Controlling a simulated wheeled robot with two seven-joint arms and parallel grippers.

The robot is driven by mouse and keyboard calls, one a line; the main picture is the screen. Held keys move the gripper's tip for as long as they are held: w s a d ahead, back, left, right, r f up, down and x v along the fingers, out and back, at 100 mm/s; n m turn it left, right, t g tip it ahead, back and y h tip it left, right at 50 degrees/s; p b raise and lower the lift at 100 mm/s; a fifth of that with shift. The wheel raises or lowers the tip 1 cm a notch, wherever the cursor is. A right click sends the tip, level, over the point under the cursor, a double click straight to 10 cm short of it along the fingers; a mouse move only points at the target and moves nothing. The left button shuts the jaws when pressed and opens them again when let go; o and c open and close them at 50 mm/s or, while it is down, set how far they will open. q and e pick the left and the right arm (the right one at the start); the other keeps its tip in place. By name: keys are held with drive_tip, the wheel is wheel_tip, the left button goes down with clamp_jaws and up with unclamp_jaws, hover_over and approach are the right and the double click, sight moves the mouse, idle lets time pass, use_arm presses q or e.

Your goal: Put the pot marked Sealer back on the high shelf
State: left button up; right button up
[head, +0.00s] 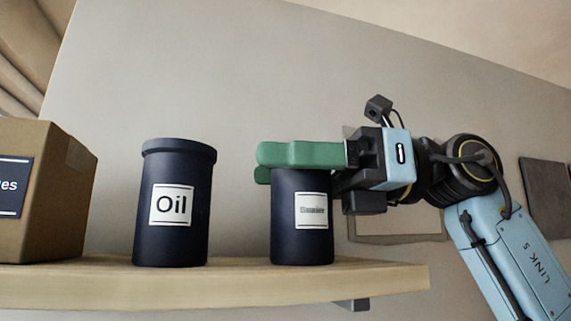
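The pot marked Sealer (290,235) is a dark navy cylinder with a white label whose small print is blurred. It stands upright at the right part of the wooden shelf (390,281), its base seemingly on the board. My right gripper (275,163) reaches in from the right, with one green finger across the front of the pot's top and the other partly showing behind it. The pot is between the fingers and its rim is hidden. Whether the fingers press on it or stand slightly apart cannot be told. My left gripper is not in view.
A larger dark pot marked Oil (172,238) stands to the left, with a clear gap between the two pots. A cardboard box (62,195) is at the far left. The shelf ends a little right of the Sealer pot. A grey wall is behind.

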drive_tip(key=o, duration=0.4)
drive_tip(key=shift+r, duration=0.25)
drive_tip(key=w+d+b, duration=0.1)
drive_tip(key=w+d, duration=0.1)
drive_tip(key=d, duration=1)
